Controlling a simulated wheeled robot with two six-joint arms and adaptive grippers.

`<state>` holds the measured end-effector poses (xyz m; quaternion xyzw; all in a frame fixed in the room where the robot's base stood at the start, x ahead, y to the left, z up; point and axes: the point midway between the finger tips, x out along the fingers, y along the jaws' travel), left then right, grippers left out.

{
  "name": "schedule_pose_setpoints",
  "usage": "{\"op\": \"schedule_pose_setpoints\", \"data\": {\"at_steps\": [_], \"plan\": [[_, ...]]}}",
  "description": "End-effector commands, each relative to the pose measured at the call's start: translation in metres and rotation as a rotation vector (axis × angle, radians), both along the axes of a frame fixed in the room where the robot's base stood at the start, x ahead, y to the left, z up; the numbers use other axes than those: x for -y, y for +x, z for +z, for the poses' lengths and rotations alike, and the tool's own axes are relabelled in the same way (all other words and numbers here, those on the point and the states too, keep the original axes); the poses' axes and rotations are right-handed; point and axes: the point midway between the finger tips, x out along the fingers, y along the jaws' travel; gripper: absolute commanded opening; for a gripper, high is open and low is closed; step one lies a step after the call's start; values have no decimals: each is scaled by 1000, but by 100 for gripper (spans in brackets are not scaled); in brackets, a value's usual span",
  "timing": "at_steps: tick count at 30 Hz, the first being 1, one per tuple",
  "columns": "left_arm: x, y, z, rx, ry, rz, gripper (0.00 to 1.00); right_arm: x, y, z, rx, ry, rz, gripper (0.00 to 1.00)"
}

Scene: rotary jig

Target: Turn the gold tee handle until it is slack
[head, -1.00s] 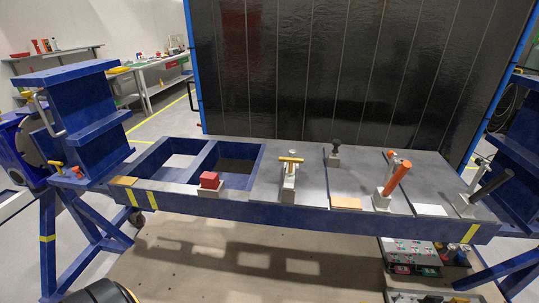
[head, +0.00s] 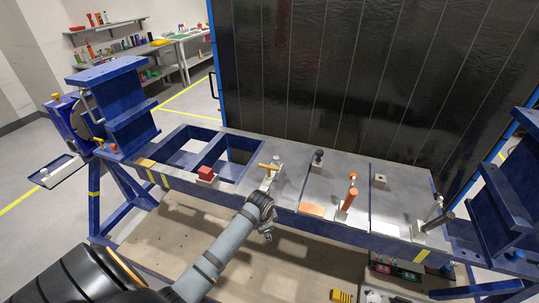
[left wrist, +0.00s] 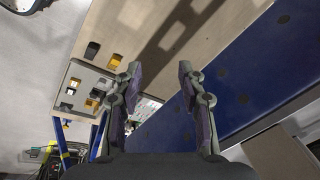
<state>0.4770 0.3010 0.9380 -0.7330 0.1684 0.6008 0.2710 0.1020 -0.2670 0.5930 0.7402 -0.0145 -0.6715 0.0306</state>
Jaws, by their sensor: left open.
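The gold tee handle (head: 268,167) sits on top of a pale clamp post (head: 271,180) near the front edge of the blue jig's grey plate. My left arm comes in from the bottom left, and my left gripper (head: 266,232) is below and in front of that handle, apart from it. In the left wrist view my left gripper (left wrist: 160,75) is open and empty, its two fingers wide apart beside the blue beam (left wrist: 235,75). The handle does not show in that view. My right gripper is not in view.
A red-topped block (head: 205,171) stands left of the tee handle. A black knob (head: 318,157), an orange-handled clamp (head: 348,200) and a dark-handled clamp (head: 434,222) stand to its right. A large black panel (head: 330,80) rises behind. Boxes lie below.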

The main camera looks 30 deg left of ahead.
Motion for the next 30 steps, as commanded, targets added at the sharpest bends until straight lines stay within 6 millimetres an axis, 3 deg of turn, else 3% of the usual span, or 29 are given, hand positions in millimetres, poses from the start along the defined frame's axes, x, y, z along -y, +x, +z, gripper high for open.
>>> {"op": "schedule_pose_setpoints", "data": {"at_steps": [1,7,15,21,26,30], "plan": [[2,5,43,10,10,-35,40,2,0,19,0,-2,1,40],[0,23,162,2,66,-232,40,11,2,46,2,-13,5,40],[-34,77,224,-50,107,-500,40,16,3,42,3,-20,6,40],[-54,100,269,-69,112,-650,40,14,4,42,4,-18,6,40],[-58,103,278,-73,109,-688,40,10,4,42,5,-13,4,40],[-58,105,265,-74,108,-687,40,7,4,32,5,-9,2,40]]}}
